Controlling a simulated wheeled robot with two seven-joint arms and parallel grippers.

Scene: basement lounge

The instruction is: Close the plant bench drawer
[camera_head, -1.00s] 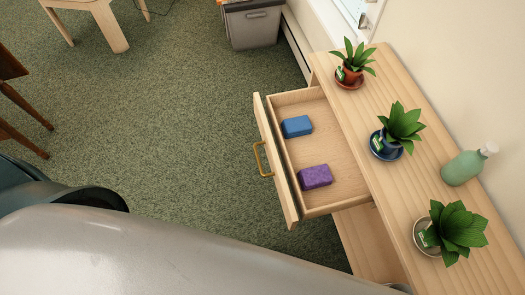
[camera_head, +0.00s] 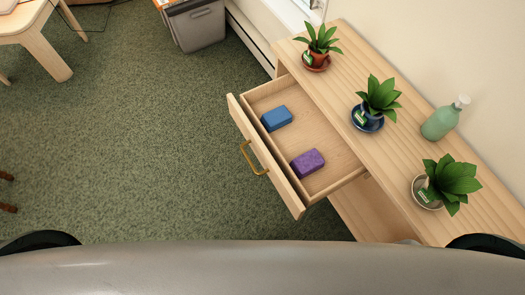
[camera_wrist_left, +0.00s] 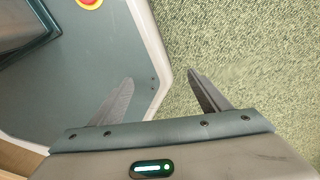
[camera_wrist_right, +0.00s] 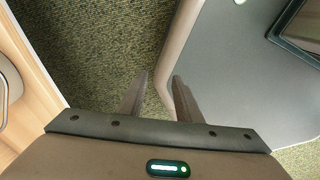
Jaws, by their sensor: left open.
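The plant bench (camera_head: 345,65) is light wood and runs along the wall at the right of the head view. Its drawer (camera_head: 232,118) stands pulled out to the left, with a brass handle (camera_head: 254,158) on its front. A blue block (camera_head: 276,118) and a purple block (camera_head: 307,163) lie in the drawer. My left gripper (camera_wrist_left: 160,78) is open and empty over green carpet and my own base. My right gripper (camera_wrist_right: 160,78) is open with a narrower gap, empty, with carpet between its fingers. Neither gripper shows in the head view, and neither touches the drawer.
Three potted plants, the nearest (camera_head: 450,184) on a saucer, and a green bottle (camera_head: 440,122) stand on the bench top. A grey bin (camera_head: 195,25) is at the back and a wooden table (camera_head: 40,40) at top left. The carpet (camera_head: 150,150) left of the drawer is clear.

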